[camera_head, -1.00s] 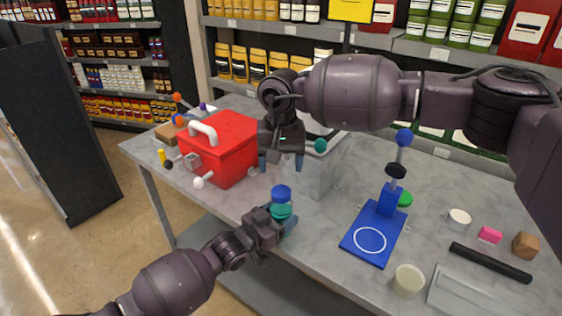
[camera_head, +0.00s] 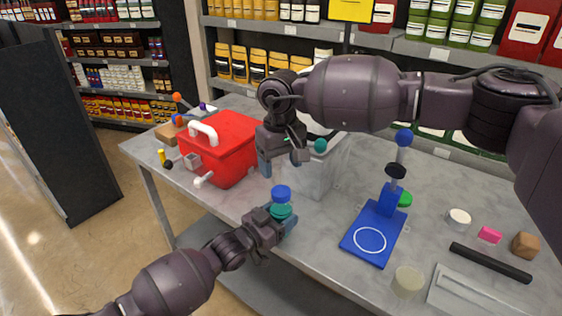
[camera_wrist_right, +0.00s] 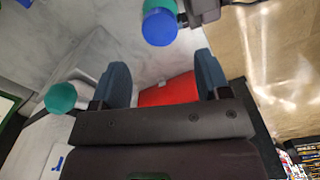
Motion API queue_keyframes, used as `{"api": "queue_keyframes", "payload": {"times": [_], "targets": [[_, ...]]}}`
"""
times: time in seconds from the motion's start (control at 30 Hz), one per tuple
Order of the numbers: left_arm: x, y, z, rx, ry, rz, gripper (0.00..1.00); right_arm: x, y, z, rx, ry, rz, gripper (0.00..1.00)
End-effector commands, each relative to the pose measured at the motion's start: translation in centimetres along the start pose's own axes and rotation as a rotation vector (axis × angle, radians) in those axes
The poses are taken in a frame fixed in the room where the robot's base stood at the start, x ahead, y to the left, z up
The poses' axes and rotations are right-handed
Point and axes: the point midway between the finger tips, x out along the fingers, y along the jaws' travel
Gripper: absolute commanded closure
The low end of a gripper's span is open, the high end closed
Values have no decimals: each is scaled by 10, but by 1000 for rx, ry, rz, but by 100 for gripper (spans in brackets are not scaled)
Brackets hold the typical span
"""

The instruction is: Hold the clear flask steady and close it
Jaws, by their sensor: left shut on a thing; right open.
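My left gripper (camera_head: 278,225) is shut at the table's front edge on an upright piece with a teal part (camera_head: 281,211) and a blue top (camera_head: 281,192). This appears to be the flask; its clear body is not distinct, and the fingers hide part of it. The blue top (camera_wrist_right: 160,28) also shows in the right wrist view, with the teal part (camera_wrist_right: 157,6) beside it. My right gripper (camera_head: 282,163) is open and empty, above and behind the blue top. Its two fingers (camera_wrist_right: 163,72) show apart in the right wrist view, with the blue top beyond them.
A red box (camera_head: 224,148) with a white handle stands left of my right gripper. A pale grey box (camera_head: 318,176) with a teal knob (camera_head: 320,145) stands behind the grippers. A blue stand (camera_head: 374,232), white pieces and a black bar (camera_head: 490,263) lie to the right.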

Motion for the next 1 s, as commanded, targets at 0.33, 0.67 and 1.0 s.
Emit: {"api": "queue_keyframes", "payload": {"times": [0.33, 0.67, 1.0], "targets": [[0, 0, 0, 0, 0, 0, 100, 32, 0, 0, 1, -3, -1, 31], [0, 0, 0, 0, 0, 0, 100, 74, 0, 0, 3, -1, 0, 31], [0, 0, 0, 0, 0, 0, 100, 79, 0, 0, 3, 0, 0, 31]]}}
